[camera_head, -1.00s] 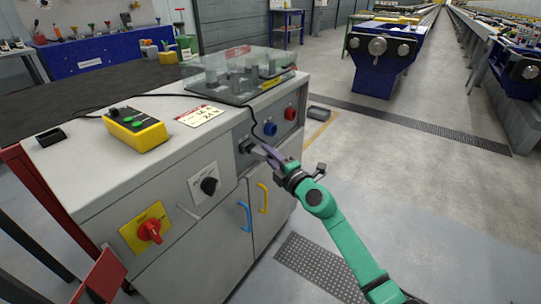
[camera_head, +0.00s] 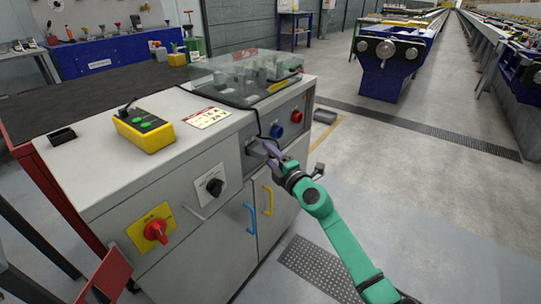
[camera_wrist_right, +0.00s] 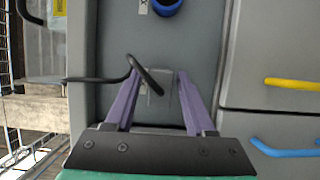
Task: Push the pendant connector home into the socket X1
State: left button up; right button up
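The yellow pendant box (camera_head: 144,131) with green buttons lies on the grey cabinet top. Its black cable runs across the top and down the front to the socket area X1 (camera_head: 251,149). In the right wrist view the grey pendant connector (camera_wrist_right: 159,101) sits at the dark grey panel, with the cable (camera_wrist_right: 146,73) looping over it. How deep it sits cannot be told. My right gripper (camera_head: 269,147) is in front of the socket. In the right wrist view its purple fingers (camera_wrist_right: 158,76) are apart, one on each side of the connector, with visible gaps. My left gripper is not in view.
A blue knob (camera_head: 276,131) and a red knob (camera_head: 296,117) are on the panel beside the socket. Blue (camera_head: 250,218) and yellow (camera_head: 268,200) door handles stick out below. A clear cover (camera_head: 245,75) stands on the top. The floor to the right is open.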

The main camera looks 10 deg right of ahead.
dwell(0.3)
jog(key=p+v, duration=0.1)
jog(key=v, duration=0.2)
jog(key=shift+s+d+p, duration=0.1)
jog(key=shift+s+p, duration=0.2)
jog(key=shift+s, duration=0.05)
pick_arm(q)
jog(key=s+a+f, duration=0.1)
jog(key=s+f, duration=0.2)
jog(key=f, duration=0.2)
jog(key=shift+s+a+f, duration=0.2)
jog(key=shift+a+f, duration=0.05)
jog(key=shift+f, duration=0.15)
pick_arm(e)
send_near(270, 155)
jog(key=v, duration=0.4)
jog(key=shift+s, duration=0.15)
